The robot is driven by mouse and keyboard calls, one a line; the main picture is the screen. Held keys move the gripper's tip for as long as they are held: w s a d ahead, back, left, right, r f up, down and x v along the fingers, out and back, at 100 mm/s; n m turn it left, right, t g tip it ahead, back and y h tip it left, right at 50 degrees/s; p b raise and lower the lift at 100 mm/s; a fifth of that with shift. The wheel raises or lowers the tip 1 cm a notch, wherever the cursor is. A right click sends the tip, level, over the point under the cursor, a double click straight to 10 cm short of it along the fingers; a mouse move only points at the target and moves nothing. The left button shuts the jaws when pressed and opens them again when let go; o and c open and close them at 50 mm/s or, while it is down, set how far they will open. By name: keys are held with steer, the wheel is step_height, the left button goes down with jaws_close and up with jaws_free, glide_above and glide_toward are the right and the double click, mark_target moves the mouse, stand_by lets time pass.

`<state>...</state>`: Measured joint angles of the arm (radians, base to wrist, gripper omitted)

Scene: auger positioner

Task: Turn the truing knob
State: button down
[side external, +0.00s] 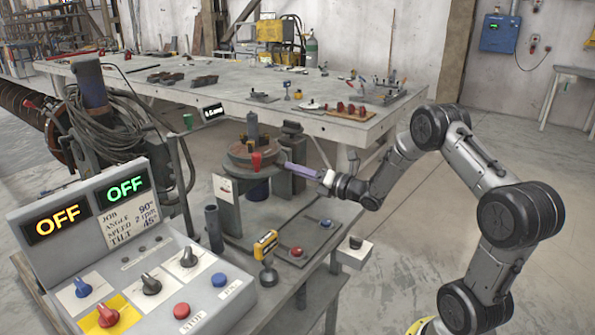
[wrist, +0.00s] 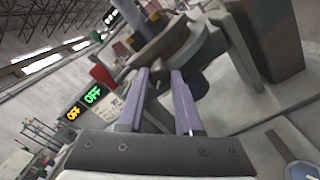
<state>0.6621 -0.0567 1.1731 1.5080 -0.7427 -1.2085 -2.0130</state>
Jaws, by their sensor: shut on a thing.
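The round rusty turntable (side external: 250,152) stands on the positioner at the middle of the side view; its underside and rim show at the top of the wrist view (wrist: 165,42). My gripper (side external: 288,166) reaches in from the right at rim height, its purple fingers pointing left. In the wrist view my gripper (wrist: 161,74) has its fingertips a little apart at a small dark part under the rim, the truing knob (wrist: 157,86). The fingers are shut on it and hide most of it, so its turn angle cannot be read.
A red part (side external: 257,160) sits at the turntable's front rim. A small display (side external: 213,111) stands behind; its reading is too small to be sure of. The control box (side external: 130,260) with two OFF signs is at front left. A yellow device (side external: 266,245) stands in front.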

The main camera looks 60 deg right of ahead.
stand_by(0.3)
steer(key=c, duration=0.6)
jaws_free()
steer(key=s, duration=1.3)
steer(key=shift+s+d+f, duration=0.15)
steer(key=shift+s+f, duration=0.05)
steer(key=shift+s, duration=0.2)
